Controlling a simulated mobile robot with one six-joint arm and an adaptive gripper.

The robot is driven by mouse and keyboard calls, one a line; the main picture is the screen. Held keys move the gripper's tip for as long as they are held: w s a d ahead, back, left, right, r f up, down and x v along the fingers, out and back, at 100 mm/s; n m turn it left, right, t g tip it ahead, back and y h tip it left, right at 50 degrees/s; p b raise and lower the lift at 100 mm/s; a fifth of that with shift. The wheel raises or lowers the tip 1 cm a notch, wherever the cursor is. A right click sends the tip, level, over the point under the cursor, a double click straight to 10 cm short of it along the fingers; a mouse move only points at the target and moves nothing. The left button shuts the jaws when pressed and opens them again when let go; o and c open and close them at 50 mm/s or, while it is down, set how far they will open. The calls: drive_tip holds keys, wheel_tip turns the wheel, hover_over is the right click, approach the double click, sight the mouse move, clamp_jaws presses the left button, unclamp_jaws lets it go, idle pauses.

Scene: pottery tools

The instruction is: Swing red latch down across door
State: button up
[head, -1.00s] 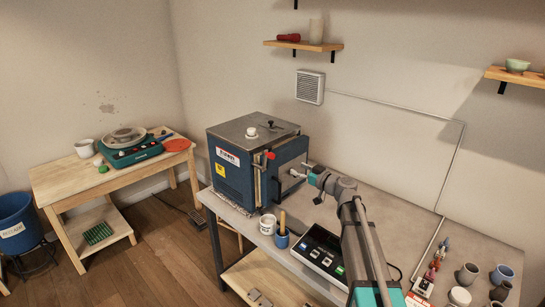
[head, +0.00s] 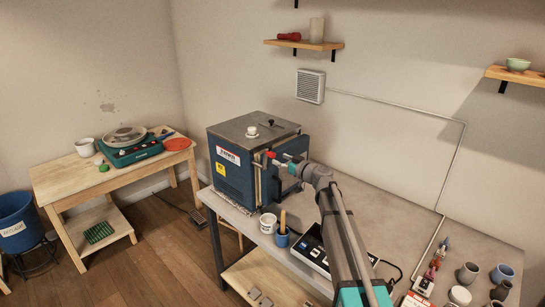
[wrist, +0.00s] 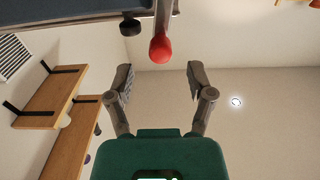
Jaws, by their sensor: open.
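The blue kiln (head: 232,160) stands on the grey bench with its door side facing right. The latch's red knob (head: 270,155) shows at the kiln's upper front corner. In the wrist view the red knob (wrist: 160,48) hangs on a grey bar, just beyond my fingertips and between their lines. My gripper (wrist: 159,78) is open and empty, and no finger visibly touches the knob. In the head view my gripper (head: 283,163) is beside the knob, at the door. My arm and gripper hide much of the door, so I cannot tell whether it is fully shut.
A white mug (head: 267,223) and a blue tool cup (head: 281,238) stand in front of the kiln. A control box (head: 312,246) lies under my arm. Several pots and bottles stand at the bench's right end. The bench middle is mostly clear.

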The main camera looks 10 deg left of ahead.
sight(274, 156)
drive_tip(key=shift+x, duration=2.4)
clamp_jaws()
